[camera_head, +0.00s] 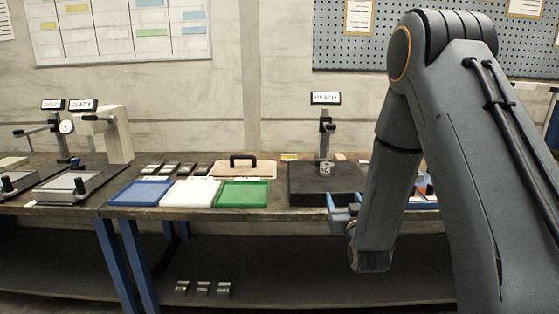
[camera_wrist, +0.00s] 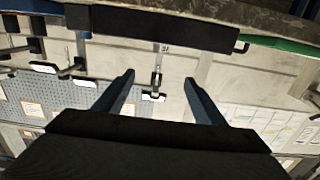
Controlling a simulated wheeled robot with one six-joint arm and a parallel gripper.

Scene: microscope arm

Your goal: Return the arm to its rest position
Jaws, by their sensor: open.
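My arm (camera_head: 400,140) reaches down from the right in the head view, bent at its elbow. My gripper (camera_head: 342,205) is at the front edge of the bench, before the black block of the measuring stand. Its two blue fingers are spread with nothing between them; they also stand apart and empty in the wrist view (camera_wrist: 158,78). The stand (camera_head: 326,140) carries a lit sign, too small to read surely. A small grey metal part (camera_head: 326,168) sits on the black block (camera_head: 306,178), apart from my gripper.
Blue (camera_head: 140,191), white (camera_head: 190,192) and green (camera_head: 243,194) trays lie along the bench front. A brown board with a black handle (camera_head: 243,165) is behind them. Other instruments (camera_head: 62,130) stand at left. Several small blocks (camera_head: 203,287) rest on the lower shelf.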

